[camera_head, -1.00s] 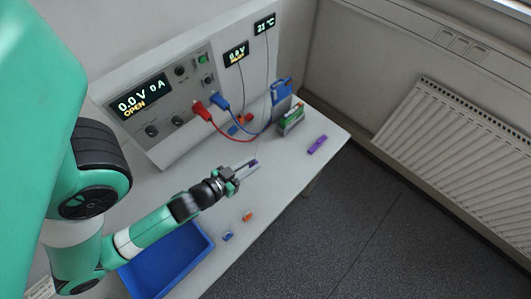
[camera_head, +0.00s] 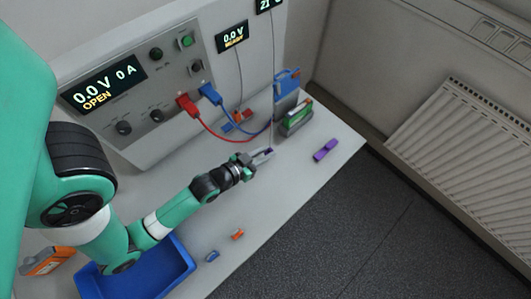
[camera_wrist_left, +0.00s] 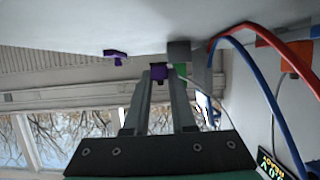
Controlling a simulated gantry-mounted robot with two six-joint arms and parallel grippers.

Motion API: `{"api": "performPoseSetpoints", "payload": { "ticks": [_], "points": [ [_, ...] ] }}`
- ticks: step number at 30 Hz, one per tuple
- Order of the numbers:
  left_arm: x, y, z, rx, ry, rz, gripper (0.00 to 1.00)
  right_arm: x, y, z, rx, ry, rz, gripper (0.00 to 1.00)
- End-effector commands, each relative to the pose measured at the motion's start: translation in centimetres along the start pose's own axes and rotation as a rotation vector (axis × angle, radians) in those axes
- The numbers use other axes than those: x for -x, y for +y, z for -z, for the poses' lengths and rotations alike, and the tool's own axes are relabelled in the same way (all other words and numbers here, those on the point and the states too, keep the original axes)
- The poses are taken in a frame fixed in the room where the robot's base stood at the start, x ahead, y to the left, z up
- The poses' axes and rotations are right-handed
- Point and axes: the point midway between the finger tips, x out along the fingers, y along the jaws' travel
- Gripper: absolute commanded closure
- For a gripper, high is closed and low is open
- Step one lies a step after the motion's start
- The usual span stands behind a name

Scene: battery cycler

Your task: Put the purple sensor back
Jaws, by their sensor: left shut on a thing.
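The purple sensor (camera_wrist_left: 158,72) is between the fingertips of my left gripper (camera_head: 262,155), which is shut on it. In the head view only a small dark purple part of it shows at the fingertips. A thin cable runs up from there towards the upper display. A separate purple block (camera_head: 325,150), perhaps the sensor's rest, lies on the table to the right of the gripper, apart from it. It also shows in the left wrist view (camera_wrist_left: 116,55). My right gripper is not in view.
A grey holder with a green cell (camera_head: 297,118) stands just behind and right of the gripper, with a blue part (camera_head: 288,80) behind it. Red (camera_head: 205,128) and blue (camera_head: 238,122) leads arch from the panel. A blue tray (camera_head: 181,262) and small orange (camera_head: 238,234) and blue (camera_head: 212,256) pieces lie in front.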

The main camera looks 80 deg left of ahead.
Motion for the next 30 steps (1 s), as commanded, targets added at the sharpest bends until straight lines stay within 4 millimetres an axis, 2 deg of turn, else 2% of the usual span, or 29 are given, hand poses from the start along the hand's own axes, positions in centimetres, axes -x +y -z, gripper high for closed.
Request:
{"api": "performPoseSetpoints", "payload": {
  "ticks": [1, 9, 24, 25, 29, 30],
  "points": [
    [-0.5, -0.1, -1.4, 0.001, -0.001, 0.001, 1.00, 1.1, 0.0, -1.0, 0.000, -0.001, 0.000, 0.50],
    [-0.3, -0.1, -1.0, 0.001, 0.000, 0.001, 1.00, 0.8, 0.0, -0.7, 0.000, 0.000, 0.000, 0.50],
    [-0.8, -0.1, -2.1, 0.001, 0.000, 0.001, 1.00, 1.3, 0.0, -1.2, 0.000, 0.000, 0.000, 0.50],
    [-0.8, -0.1, -2.1, 0.001, 0.000, 0.001, 0.73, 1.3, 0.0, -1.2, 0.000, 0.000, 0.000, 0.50],
    [-0.8, -0.1, -2.1, 0.001, -0.001, 0.001, 0.49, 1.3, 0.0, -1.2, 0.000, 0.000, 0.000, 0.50],
    [-0.8, -0.1, -2.1, 0.001, -0.001, 0.001, 0.46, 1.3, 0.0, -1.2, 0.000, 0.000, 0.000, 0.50]
  ]
}}
